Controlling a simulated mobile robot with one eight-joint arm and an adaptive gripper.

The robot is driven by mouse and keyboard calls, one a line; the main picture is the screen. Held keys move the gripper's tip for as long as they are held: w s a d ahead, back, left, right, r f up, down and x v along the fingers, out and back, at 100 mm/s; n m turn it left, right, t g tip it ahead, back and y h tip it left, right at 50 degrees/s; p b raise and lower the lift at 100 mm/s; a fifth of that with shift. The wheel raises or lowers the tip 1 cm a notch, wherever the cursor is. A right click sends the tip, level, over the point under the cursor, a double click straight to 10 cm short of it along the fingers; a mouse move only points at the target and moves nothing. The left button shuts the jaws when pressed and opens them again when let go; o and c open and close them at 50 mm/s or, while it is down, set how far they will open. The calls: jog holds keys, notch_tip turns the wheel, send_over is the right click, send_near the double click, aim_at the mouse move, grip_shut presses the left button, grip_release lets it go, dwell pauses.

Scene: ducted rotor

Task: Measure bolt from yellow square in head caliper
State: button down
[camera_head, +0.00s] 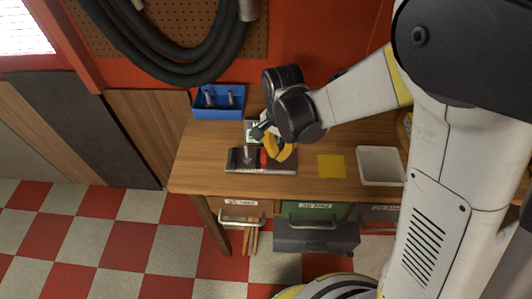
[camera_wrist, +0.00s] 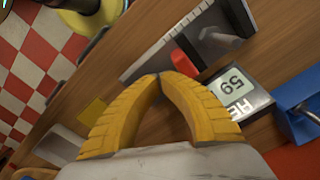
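The caliper (camera_head: 262,168) lies on the desk, a dark and silver bar with a red part (camera_wrist: 184,65) and a lit display (camera_wrist: 234,84) showing digits. A grey bolt (camera_head: 247,154) stands at the caliper's left part in the head view; it also shows in the wrist view (camera_wrist: 222,40). The yellow square (camera_head: 331,166) is bare, right of the caliper; it shows in the wrist view (camera_wrist: 94,112). My gripper (camera_wrist: 158,76) has its yellow fingertips together with nothing visible between them. It is above the caliper, close to the red part and apart from the bolt.
A blue bin (camera_head: 219,113) holding bolts stands at the desk's back left. A white tray (camera_head: 380,178) stands right of the yellow square. The wooden desk top (camera_head: 309,183) is clear in front. Drawers are below, one with a green front (camera_head: 313,211).

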aim_at(265, 151)
jog(key=shift+a, duration=1.5)
jog(key=shift+a+b, duration=0.25)
jog(key=shift+b, duration=0.05)
jog(key=shift+w+a, duration=0.1)
jog(key=shift+d, duration=0.2)
jog(key=shift+d, duration=0.4)
dwell(0.3)
